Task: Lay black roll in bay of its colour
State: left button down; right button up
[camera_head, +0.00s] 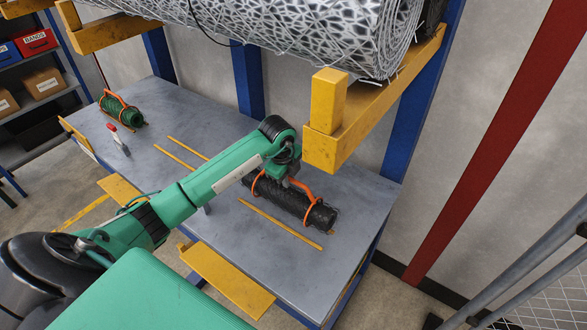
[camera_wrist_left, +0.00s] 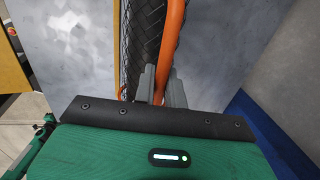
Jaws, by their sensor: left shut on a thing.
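The black roll (camera_head: 284,201) lies lengthwise over the right part of the grey table (camera_head: 215,235), behind a yellow line. An orange carrying handle (camera_head: 303,186) arches over it, with loops around the roll. My left gripper (camera_head: 291,183) reaches down to the handle from above. In the left wrist view, the fingers of the left gripper (camera_wrist_left: 160,88) are shut on the orange handle (camera_wrist_left: 172,40), with the dark mesh of the black roll (camera_wrist_left: 142,45) beside it. I cannot tell whether the roll touches the table. My right gripper is out of view.
A green roll (camera_head: 121,112) with an orange handle lies at the table's far left, near a red-and-white tool (camera_head: 118,136). Yellow lines (camera_head: 188,148) mark the tabletop.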

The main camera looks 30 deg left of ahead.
aim_at(285, 193)
pick_arm(q)
jog(key=shift+s, duration=0.95)
jog(key=shift+f, duration=0.6)
jog(key=shift+f+b, duration=0.35)
jog(key=shift+b, duration=0.1)
jog(key=shift+f+b, duration=0.4)
jog(key=shift+f, duration=0.15)
jog(key=c, duration=1.4)
grip_release()
jog(key=shift+o, duration=0.2)
jog(key=shift+s+f, duration=0.1)
notch_tip(285, 193, up, 14)
jog(key=s+b, duration=0.2)
jog(key=b, duration=0.2)
jog(key=shift+s+a, duration=0.15)
jog(key=shift+s, duration=0.15)
